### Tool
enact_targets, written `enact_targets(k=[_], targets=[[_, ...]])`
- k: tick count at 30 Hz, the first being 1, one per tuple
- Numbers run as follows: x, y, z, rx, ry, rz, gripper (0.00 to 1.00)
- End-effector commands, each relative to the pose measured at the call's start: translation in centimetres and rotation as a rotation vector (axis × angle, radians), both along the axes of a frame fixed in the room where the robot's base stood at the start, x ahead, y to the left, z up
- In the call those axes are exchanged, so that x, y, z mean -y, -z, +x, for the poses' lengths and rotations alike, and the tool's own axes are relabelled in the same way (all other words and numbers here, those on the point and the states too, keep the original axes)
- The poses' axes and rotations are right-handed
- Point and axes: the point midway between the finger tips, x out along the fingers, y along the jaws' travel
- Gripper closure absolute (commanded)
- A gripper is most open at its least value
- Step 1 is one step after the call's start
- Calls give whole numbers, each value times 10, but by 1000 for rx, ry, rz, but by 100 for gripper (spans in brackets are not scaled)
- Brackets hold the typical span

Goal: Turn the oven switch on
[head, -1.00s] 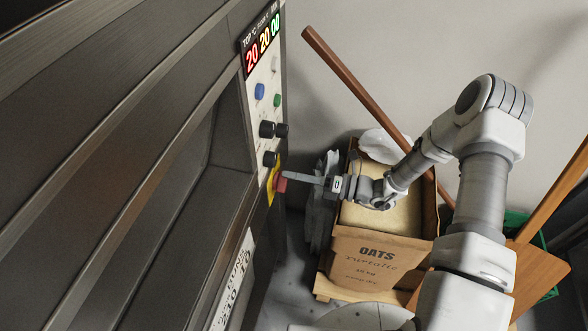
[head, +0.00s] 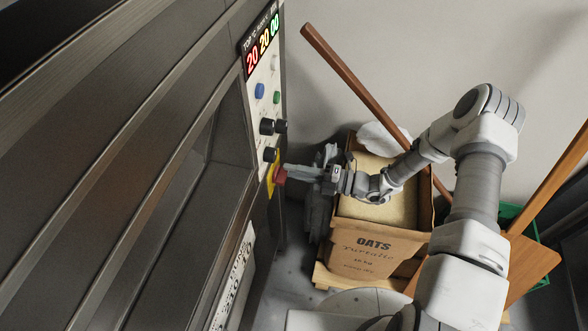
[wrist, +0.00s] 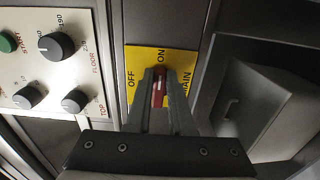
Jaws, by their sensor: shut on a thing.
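The oven switch is a red handle (wrist: 158,98) on a yellow plate (wrist: 185,63) marked OFF, ON and MAIN. In the wrist view the handle stands roughly in line with the word ON, with OFF to its left. My gripper (wrist: 160,85) is shut on the red handle, a finger on each side of it, and the fingers hide part of it. In the head view my gripper (head: 289,172) reaches the red switch (head: 279,175) from the right, low on the oven's (head: 225,130) control panel.
Black knobs (wrist: 57,46) and a green START button (wrist: 7,42) sit left of the switch. An open box of oats (head: 375,245) stands behind my gripper. A wooden pole (head: 350,85) leans on the wall. A green crate (head: 512,215) is at right.

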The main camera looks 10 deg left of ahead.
Motion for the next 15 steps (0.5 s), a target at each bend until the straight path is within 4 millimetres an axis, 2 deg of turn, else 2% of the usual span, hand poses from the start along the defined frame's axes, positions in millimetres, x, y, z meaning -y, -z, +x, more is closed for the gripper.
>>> enact_targets(k=[14,15], targets=[[1,1,-1,-14,0,0,100],[1,1,-1,-14,0,0,73]])
